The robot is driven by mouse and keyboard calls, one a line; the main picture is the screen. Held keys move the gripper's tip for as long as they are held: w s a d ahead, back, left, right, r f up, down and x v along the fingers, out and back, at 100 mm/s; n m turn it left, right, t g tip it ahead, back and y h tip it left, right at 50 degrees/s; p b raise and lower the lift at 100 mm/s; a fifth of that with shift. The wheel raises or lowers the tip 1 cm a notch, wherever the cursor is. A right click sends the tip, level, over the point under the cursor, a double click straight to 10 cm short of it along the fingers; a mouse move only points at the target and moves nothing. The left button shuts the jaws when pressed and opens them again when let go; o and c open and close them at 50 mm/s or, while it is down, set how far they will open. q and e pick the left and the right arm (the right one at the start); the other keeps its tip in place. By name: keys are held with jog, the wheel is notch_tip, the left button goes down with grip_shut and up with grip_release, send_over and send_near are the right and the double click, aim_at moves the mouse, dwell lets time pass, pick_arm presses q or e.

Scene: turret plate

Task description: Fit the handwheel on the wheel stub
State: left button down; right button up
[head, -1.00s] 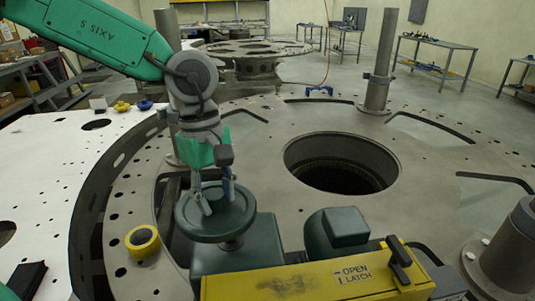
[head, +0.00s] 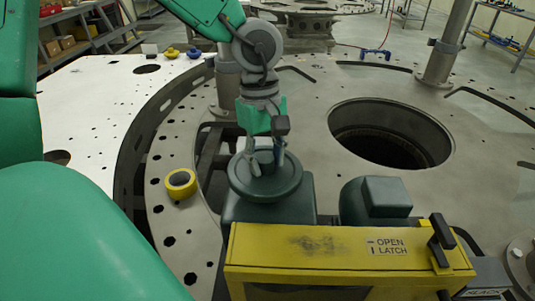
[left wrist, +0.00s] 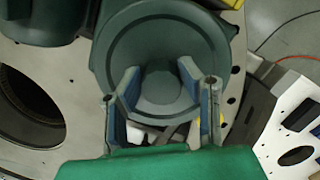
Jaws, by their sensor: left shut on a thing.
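The handwheel (head: 290,190) is a dark green disc with a raised hub, lying roughly level over the dark green housing (head: 285,213) in the head view. My left gripper (head: 265,163) points down from above, its two fingers on either side of the hub and shut on it. In the left wrist view the handwheel (left wrist: 125,48) fills the upper middle, with the gripper (left wrist: 160,92) fingers straddling its hub. The wheel stub is hidden under the wheel, so I cannot tell whether they touch. My right gripper is not in view.
A yellow box marked OPEN LATCH (head: 330,262) stands in front, with a dark green motor-like block (head: 380,200) behind it. A yellow tape roll (head: 181,184) lies on the grey plate at left. A large round hole (head: 390,135) opens at the right.

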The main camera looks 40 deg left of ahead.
pick_arm(q)
jog(key=shift+a+f, duration=0.1)
jog(key=shift+a, duration=0.15)
jog(key=shift+d+p, duration=0.2)
jog(key=shift+p, duration=0.1)
dwell(0.4)
jog(key=shift+d, duration=0.1)
dwell(0.4)
jog(key=shift+p, duration=0.65)
jog(key=shift+f, duration=0.5)
dwell(0.4)
jog(key=c, duration=1.4)
grip_release()
jog(key=shift+o, duration=0.2)
jog(key=shift+s, duration=0.1)
